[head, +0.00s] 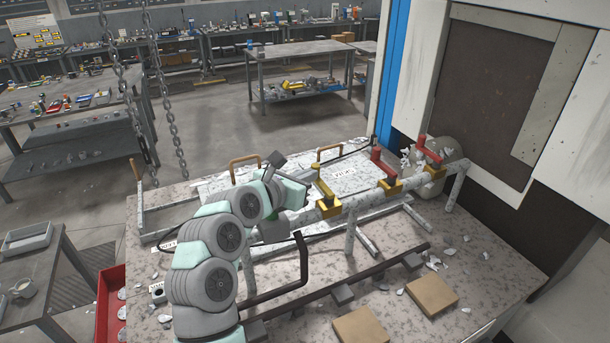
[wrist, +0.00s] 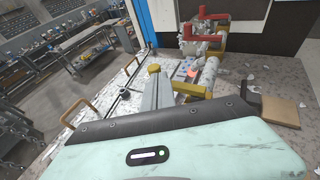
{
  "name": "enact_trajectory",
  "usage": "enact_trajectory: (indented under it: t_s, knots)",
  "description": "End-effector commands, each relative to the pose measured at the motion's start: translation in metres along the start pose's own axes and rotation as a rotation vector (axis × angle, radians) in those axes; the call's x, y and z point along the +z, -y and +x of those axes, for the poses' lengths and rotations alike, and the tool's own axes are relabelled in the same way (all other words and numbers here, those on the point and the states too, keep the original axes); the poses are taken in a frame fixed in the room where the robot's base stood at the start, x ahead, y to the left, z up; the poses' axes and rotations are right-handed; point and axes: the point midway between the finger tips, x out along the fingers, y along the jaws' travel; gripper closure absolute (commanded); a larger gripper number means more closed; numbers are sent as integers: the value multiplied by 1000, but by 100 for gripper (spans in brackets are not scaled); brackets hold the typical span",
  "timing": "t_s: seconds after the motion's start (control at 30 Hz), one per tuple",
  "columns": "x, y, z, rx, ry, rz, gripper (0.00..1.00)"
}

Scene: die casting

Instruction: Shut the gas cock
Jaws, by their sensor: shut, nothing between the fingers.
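A pale, speckled pipe (head: 360,201) runs above the bench on posts. It bears several yellow-bodied cocks. The nearest cock (head: 328,207) has a yellow lever standing up and tilted; it also shows in the wrist view (wrist: 192,86). The middle cock (head: 390,187) and the far cock (head: 433,160) have red handles (head: 382,163); red handles also show in the wrist view (wrist: 211,13). Which one is the gas cock I cannot tell. My gripper (wrist: 154,70) is shut and empty, left of the nearest cock in the wrist view. In the head view my wrist partly hides it; contact is unclear.
The bench (head: 480,270) holds pale flakes and tan blocks (head: 432,295). A dark bent bar (head: 301,262) stands by my arm. A white plate with wooden handles (head: 243,163) lies behind the pipe. Chains (head: 165,100) hang at left. A white machine (head: 540,80) stands at right.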

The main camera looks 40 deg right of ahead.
Motion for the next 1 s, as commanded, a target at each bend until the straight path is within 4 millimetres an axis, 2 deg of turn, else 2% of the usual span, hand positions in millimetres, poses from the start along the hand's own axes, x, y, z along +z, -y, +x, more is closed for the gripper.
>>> enact_trajectory:
  t_s: [0.13, 0.3, 0.5, 0.7, 1.0]
  knots:
    - [-11, -7, -26, 16, -4, 0, 100]
    - [-10, -7, -68, 18, -3, 2, 100]
    - [-7, -6, -105, 19, 1, 1, 100]
    - [-6, -4, -120, 15, 0, 1, 100]
    - [-5, -4, -121, 14, 0, -1, 100]
